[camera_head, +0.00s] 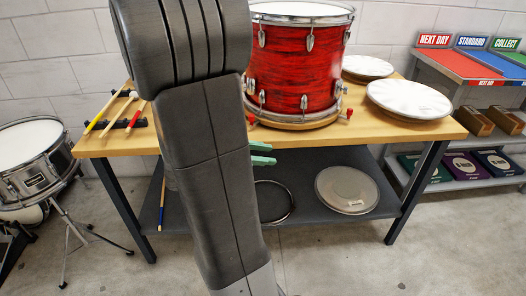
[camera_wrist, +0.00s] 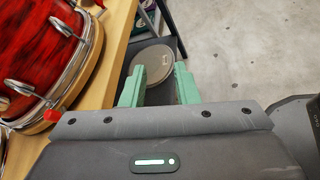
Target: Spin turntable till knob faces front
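A red drum (camera_head: 295,68) with metal rims and lugs stands upright on a round wooden turntable (camera_head: 300,124) on the bench. One red knob (camera_head: 349,113) shows at the turntable's right side. A second small red piece (camera_head: 251,118) shows at its front left, beside my arm. In the wrist view the drum (camera_wrist: 38,42) is at the upper left, with a red knob (camera_wrist: 53,116) near its lower edge. My gripper (camera_head: 272,154) has green fingers, apart and empty, in front of the bench edge and below its top. My arm hides the drum's left part and some of the turntable.
Drumheads (camera_head: 408,99) lie on the bench's right side and sticks (camera_head: 112,110) on its left. The lower shelf holds a round drumhead (camera_head: 346,190) and a hoop (camera_head: 275,202). A snare drum (camera_head: 32,160) stands left; a shelving rack (camera_head: 470,65) stands right. The floor in front is clear.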

